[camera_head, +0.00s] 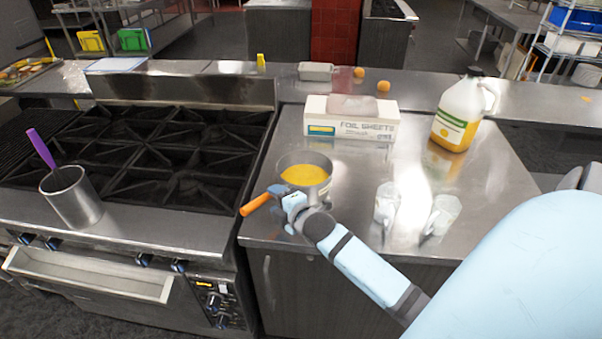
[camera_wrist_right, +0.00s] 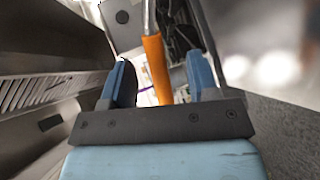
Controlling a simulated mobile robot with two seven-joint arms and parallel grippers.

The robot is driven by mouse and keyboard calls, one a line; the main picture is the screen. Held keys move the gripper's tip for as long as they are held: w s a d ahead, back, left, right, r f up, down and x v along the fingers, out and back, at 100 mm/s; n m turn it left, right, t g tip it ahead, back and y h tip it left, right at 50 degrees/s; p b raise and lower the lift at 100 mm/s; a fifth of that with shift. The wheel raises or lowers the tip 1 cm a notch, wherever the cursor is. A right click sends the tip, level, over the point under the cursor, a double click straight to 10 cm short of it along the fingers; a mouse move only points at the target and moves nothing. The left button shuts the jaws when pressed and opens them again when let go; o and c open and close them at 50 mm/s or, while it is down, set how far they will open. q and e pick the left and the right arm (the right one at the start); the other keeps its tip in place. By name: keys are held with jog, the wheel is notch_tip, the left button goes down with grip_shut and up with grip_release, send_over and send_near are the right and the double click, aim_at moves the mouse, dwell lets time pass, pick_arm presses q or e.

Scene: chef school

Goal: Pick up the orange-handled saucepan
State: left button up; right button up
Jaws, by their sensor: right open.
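The saucepan (camera_head: 318,164) is a steel pan with yellow-orange contents. It stands on the steel counter near its front left edge, beside the stove. Its orange handle (camera_head: 256,204) points toward the front left; it also shows in the right wrist view (camera_wrist_right: 156,68). My right gripper (camera_head: 290,200) is open at the handle's base, in front of the pan. In the right wrist view the handle lies between the two blue fingers (camera_wrist_right: 162,84), with gaps on both sides. My left gripper is not in view.
A foil sheets box (camera_head: 350,125) and an oil jug (camera_head: 457,115) stand behind on the counter (camera_head: 490,190). Two clear glass mugs (camera_head: 387,203) are right of my gripper. A steel pot (camera_head: 72,198) with a purple-handled utensil stands on the stove (camera_head: 180,150).

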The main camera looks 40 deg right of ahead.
jog(key=shift+p+x, duration=0.65)
jog(key=shift+x, duration=2.15)
jog(key=shift+s+d+r, duration=0.1)
jog(key=shift+r, duration=0.15)
grip_shut()
jog(key=shift+r, duration=0.1)
